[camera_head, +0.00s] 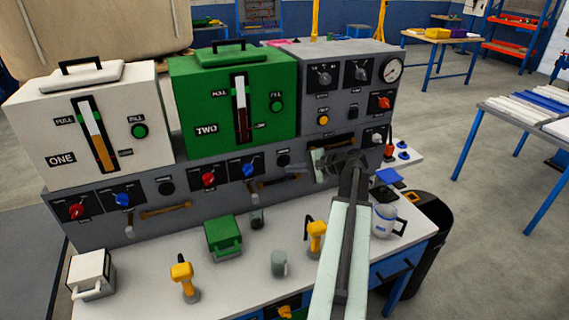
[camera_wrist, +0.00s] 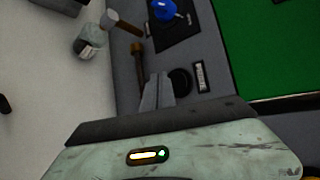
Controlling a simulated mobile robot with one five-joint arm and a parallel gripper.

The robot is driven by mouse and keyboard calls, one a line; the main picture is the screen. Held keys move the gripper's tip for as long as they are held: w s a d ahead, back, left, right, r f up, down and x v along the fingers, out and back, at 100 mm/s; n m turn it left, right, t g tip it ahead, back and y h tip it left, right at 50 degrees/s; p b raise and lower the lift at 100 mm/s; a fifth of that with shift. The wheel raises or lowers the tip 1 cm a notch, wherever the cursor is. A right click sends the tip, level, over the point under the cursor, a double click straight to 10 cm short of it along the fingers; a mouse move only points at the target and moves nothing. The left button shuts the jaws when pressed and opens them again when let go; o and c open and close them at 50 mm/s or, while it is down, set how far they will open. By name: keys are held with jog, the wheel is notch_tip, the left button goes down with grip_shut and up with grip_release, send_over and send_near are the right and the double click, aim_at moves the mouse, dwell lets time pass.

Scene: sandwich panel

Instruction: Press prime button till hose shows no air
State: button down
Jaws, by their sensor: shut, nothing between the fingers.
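In the head view, a black round button (camera_head: 284,160) sits on the grey panel below the green tank TWO (camera_head: 205,100), right of a blue knob (camera_head: 248,170). My gripper (camera_wrist: 155,92) is shut and empty, close to the panel; contact with the button cannot be told. In the head view, my gripper (camera_head: 292,170) points left. A brown hose (camera_head: 278,183) runs below the button; the wrist view shows the hose (camera_wrist: 138,58) partly. Air bubbles cannot be made out.
A small jar (camera_head: 257,218) stands under the outlet; the jar also shows in the wrist view (camera_wrist: 88,45). Yellow-handled tools (camera_head: 183,278), a green box (camera_head: 222,236) and a grey cup (camera_head: 279,264) stand on the white bench. White tank ONE (camera_head: 60,125) is left.

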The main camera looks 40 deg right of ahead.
jog(key=s, duration=0.1)
jog(key=s+a, duration=0.1)
jog(key=s, duration=0.1)
jog(key=shift+s+a, duration=0.25)
jog(key=shift+s, duration=0.1)
dwell(0.8)
